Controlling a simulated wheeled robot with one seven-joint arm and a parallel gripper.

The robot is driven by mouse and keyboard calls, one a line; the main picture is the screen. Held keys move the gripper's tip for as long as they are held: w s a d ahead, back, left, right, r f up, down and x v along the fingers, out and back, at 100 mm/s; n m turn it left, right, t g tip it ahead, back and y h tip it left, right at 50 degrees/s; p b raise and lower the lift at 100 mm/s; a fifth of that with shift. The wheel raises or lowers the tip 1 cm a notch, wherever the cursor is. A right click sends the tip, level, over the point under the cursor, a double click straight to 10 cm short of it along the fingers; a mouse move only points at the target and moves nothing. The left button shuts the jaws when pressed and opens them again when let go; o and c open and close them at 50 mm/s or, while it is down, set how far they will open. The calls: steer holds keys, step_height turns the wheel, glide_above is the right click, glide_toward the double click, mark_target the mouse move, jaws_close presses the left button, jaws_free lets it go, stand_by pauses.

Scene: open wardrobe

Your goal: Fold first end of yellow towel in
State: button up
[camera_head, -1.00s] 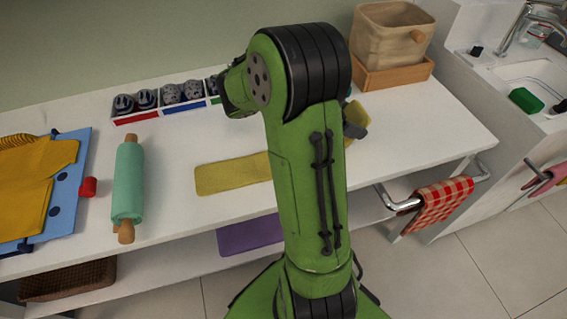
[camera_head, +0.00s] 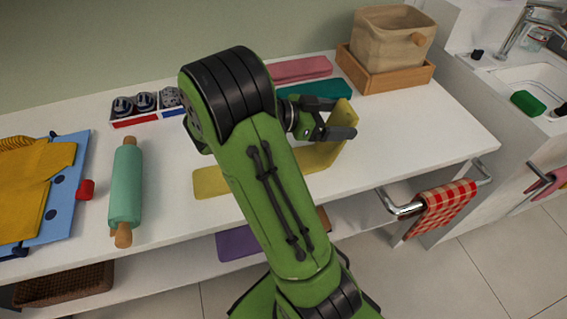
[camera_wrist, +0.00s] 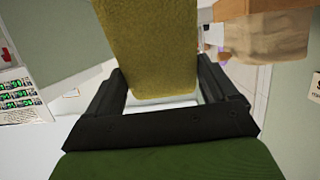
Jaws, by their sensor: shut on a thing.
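The yellow towel (camera_head: 212,181) lies lengthwise on the white table, its left part flat. My arm hides its middle. Its right end is raised from the table and bent upward at my gripper (camera_head: 343,131). My gripper is shut on that right end. In the wrist view the towel (camera_wrist: 150,45) runs between the two dark fingers of my gripper (camera_wrist: 165,88).
A teal rolling pin (camera_head: 127,186) and a red object (camera_head: 85,190) lie left. Behind the towel are a teal folded cloth (camera_head: 322,89), a pink one (camera_head: 300,69) and a wooden box (camera_head: 385,78). A checked towel (camera_head: 440,208) hangs on the right rail.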

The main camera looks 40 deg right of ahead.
steer(key=shift+w+a+g+h, duration=0.4)
steer(key=shift+w+a+h, duration=0.05)
steer(key=shift+a+h, duration=0.35)
steer(key=shift+w+a+r, duration=0.1)
steer(key=shift+a, duration=0.15)
steer(key=shift+w+a+g+h, duration=0.2)
steer(key=shift+w+a+h, duration=0.15)
steer(key=shift+a, duration=0.2)
steer(key=shift+w+a+g+h, duration=0.2)
steer(key=shift+a+h, duration=0.15)
steer(key=shift+a, duration=0.15)
steer(key=shift+p+v, duration=0.85)
steer(key=shift+v, duration=1.6)
